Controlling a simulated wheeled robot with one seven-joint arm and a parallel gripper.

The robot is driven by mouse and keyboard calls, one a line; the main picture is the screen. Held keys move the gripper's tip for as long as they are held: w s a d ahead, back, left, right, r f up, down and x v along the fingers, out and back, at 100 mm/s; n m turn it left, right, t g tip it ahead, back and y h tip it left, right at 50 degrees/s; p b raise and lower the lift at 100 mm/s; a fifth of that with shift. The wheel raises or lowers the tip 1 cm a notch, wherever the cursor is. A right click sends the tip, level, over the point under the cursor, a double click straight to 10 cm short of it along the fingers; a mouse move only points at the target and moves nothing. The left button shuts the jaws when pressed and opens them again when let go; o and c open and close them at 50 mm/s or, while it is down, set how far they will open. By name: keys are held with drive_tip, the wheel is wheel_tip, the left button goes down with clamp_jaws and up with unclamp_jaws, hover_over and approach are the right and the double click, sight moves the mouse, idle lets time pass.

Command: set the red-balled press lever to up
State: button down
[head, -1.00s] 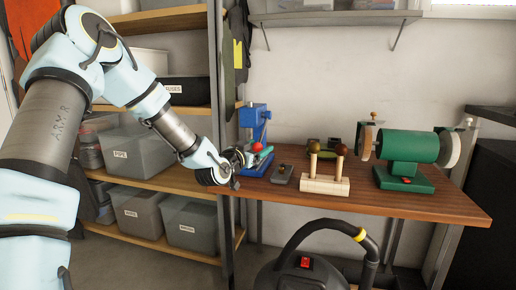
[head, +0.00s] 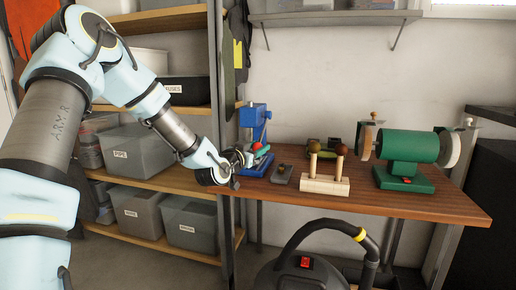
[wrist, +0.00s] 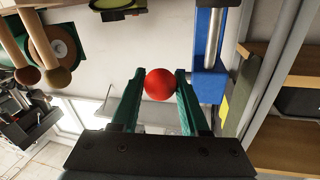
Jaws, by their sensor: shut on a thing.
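The blue press (head: 253,116) stands at the left end of the workbench, beside the shelf upright. Its lever's red ball (head: 257,147) is low in front of the press, partly covered by my gripper in the head view. In the wrist view the red ball (wrist: 159,86) sits between the two green fingers of my gripper (wrist: 159,74), near their tips. My gripper is shut on it. The blue press body (wrist: 211,60) is just right of the fingers there. The lever's rod is mostly hidden behind the ball and fingers, so its exact tilt is hard to tell.
On the bench (head: 430,206), a small grey switch box (head: 282,174), a wooden block with two ball-topped pegs (head: 325,185) and a green bench grinder (head: 407,148) stand to the right. The shelf rack (head: 222,110) is close on the left. A vacuum (head: 300,275) stands in front.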

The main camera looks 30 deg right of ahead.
drive_tip(key=shift+r, duration=0.15)
idle(0.7)
drive_tip(key=shift+s+a+r+y+p, duration=0.15)
drive_tip(key=shift+r+y+p, duration=0.25)
drive_tip(key=shift+p, duration=0.55)
wheel_tip(320, 180, up, 12)
drive_tip(key=r+n+g+y+p, duration=0.1)
drive_tip(key=g+y+p, duration=0.4)
drive_tip(key=p, duration=1.5)
wheel_tip(320, 180, up, 9)
drive_tip(key=g+y+p, duration=0.2)
drive_tip(key=p, duration=0.7)
hover_over(263, 131)
drive_tip(key=shift+s+n, duration=0.1)
drive_tip(key=shift+n, duration=0.3)
drive_tip(key=shift+c, duration=2.2)
unclamp_jaws()
drive_tip(key=shift+f, duration=0.15)
